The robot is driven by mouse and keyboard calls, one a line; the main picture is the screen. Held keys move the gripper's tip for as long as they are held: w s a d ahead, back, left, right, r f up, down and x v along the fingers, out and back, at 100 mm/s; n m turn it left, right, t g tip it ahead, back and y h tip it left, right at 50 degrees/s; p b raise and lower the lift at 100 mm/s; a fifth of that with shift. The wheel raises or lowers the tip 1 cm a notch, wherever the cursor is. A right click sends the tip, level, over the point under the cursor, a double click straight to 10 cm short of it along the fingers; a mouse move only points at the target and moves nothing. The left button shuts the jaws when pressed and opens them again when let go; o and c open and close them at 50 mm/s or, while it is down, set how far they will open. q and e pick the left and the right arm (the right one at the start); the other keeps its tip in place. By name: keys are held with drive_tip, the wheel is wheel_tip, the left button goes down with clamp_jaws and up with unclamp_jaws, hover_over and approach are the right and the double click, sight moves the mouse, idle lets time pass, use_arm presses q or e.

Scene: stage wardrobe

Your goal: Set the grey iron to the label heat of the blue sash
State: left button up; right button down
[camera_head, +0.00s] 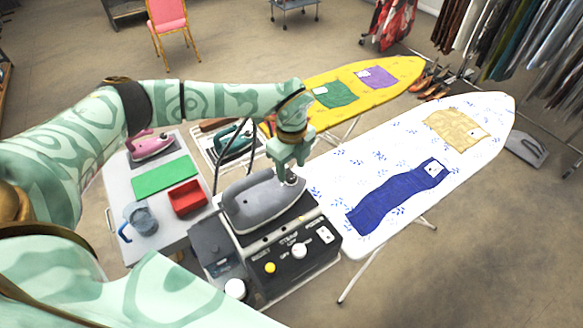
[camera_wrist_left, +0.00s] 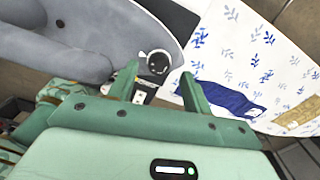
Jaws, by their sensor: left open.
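The grey iron (camera_head: 262,205) rests on a black control station (camera_head: 285,245) with knobs and printed words. A small dark round dial with a white rim (camera_wrist_left: 158,63) shows on the iron in the left wrist view. My left gripper (camera_head: 289,167) is open and empty, pointing down over the iron's right end, its fingers on either side of the dial. I cannot tell whether they touch it. The blue sash (camera_head: 392,200) lies on the white patterned ironing board (camera_head: 330,170), with a white label (camera_head: 433,168) at its upper end, too small to read. My right gripper is out of view.
A tan cloth (camera_head: 455,126) lies farther along the white board. A yellow board (camera_head: 395,72) behind holds green and purple cloths. A teal iron (camera_head: 234,143) stands behind.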

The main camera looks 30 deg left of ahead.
sight(291, 178)
use_arm(q)
drive_tip(key=shift+s+f, duration=0.15)
drive_tip(key=shift+f, duration=0.95)
drive_tip(key=shift+c, duration=0.2)
drive_tip(key=c, duration=1)
drive_tip(key=shift+o, duration=0.2)
drive_tip(key=shift+o, duration=0.2)
drive_tip(key=shift+m, duration=0.4)
drive_tip(key=m+p, duration=0.1)
drive_tip(key=m, duration=0.4)
drive_tip(key=shift+r, duration=0.1)
drive_tip(key=m, duration=0.6)
drive_tip(key=shift+p, duration=0.35)
